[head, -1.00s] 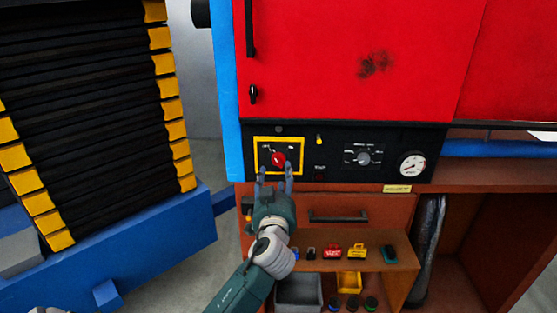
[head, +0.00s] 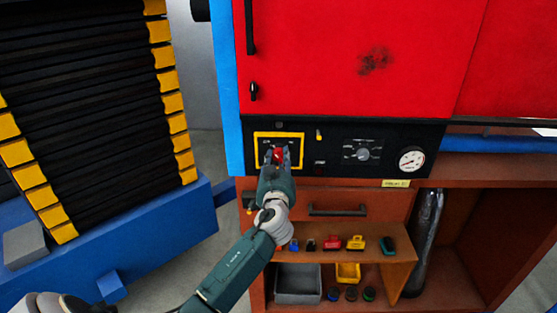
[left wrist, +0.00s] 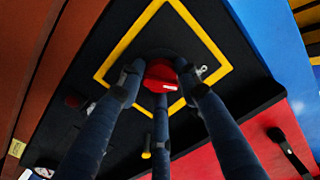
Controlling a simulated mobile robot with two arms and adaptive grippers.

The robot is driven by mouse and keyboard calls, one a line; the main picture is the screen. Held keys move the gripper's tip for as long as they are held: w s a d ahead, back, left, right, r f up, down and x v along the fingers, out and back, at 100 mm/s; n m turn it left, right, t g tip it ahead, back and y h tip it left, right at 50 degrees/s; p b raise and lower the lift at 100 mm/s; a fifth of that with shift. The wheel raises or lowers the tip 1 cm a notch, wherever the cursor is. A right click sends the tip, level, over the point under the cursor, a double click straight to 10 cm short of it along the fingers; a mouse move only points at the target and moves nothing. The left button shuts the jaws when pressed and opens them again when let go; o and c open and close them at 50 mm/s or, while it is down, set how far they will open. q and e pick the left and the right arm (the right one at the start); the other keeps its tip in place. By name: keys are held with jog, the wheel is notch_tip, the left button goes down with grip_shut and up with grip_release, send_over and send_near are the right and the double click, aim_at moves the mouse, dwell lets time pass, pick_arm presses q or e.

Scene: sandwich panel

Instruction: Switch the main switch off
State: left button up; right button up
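The main switch is a red knob (head: 278,155) inside a yellow square frame (head: 256,148) on the black control panel (head: 335,148). In the left wrist view the red knob (left wrist: 162,76) shows close, in the middle of the frame. My left gripper (head: 276,158) is at the switch, with its fingers spread around the knob. In the left wrist view two fingertips of my left gripper (left wrist: 160,80) flank the knob and a third lies in front of it. Whether they touch it I cannot tell. My right gripper is not in view.
The red cabinet door (head: 350,60) is above. A drawer handle (head: 338,210) and a shelf with several small coloured items (head: 356,243) are below.

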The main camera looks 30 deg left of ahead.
pick_arm(q)
jog(key=shift+f+n+b, duration=0.5)
jog(key=shift+n+b, duration=0.7)
jog(key=shift+b, duration=1)
jog(key=shift+r+n, duration=0.2)
jog(key=shift+n, duration=0.1)
jog(key=o, duration=1)
jog(key=shift+o, duration=0.7)
jog(key=shift+r, duration=0.1)
jog(key=v, duration=1.2)
